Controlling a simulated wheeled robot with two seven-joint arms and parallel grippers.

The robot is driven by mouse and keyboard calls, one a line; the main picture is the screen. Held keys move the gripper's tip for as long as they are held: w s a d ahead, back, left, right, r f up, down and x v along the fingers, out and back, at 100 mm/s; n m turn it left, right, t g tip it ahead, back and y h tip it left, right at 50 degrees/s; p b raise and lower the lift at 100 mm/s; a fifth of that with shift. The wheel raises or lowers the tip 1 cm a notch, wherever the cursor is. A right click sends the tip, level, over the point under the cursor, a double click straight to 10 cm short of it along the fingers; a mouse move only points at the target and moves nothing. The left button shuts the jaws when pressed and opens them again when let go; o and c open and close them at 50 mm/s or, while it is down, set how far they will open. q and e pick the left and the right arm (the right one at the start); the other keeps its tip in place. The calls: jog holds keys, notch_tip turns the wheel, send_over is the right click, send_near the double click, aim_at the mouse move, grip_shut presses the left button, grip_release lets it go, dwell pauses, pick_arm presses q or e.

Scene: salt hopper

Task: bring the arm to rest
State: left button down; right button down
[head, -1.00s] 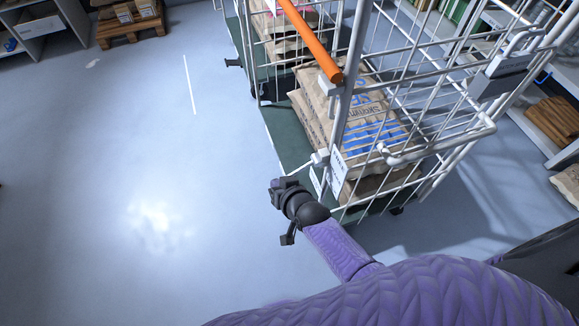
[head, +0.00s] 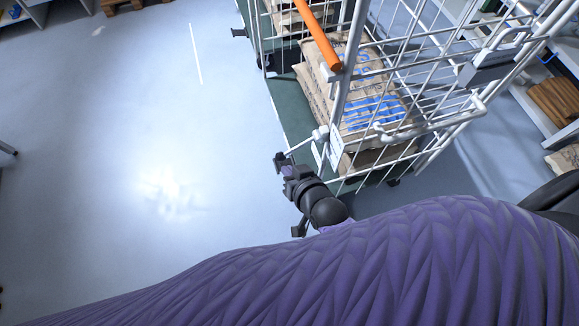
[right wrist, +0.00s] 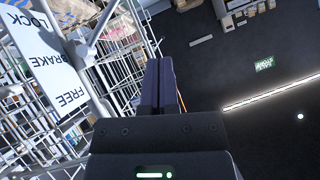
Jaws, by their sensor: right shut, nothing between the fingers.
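My right gripper (head: 283,162) is at the near left corner of a white wire cage trolley in the head view, just left of its frame. In the right wrist view the right gripper's fingers (right wrist: 160,88) are together with nothing between them. The trolley's wire side (head: 445,112) and orange bar (head: 320,36) are beside and beyond it. A white sign reading LOCK, BRAKE and FREE (right wrist: 47,58) is close to the left of the fingers in the wrist view. I cannot tell whether the gripper touches the trolley. My left gripper is not in view.
Paper sacks with blue print (head: 375,112) lie on the trolley's green base (head: 290,118). A shelf with brown goods (head: 556,100) stands at the right. The floor (head: 110,150) to the left is wide and clear.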

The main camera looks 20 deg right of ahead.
jog(key=s+d+f+n+g+b, duration=0.1)
jog(key=s+f+g+b, duration=0.1)
jog(key=s+f+b, duration=0.45)
jog(key=s+d+f+n+g+h+b, duration=0.1)
jog(key=s+f+g, duration=0.15)
jog(key=f, duration=0.75)
jog(key=s+d+f+n+g+b, duration=0.1)
jog(key=s+f+g+b, duration=0.15)
jog(key=s+f, duration=0.4)
jog(key=s+d+f+n+g+h+b, duration=0.1)
jog(key=s+d+f+g+b, duration=0.2)
jog(key=s+f, duration=0.8)
jog(key=s+d+b, duration=0.2)
jog(key=b, duration=0.1)
jog(key=shift+s+d+f+g+h, duration=0.15)
jog(key=shift+d+f+g+h, duration=0.15)
jog(key=shift+d, duration=0.05)
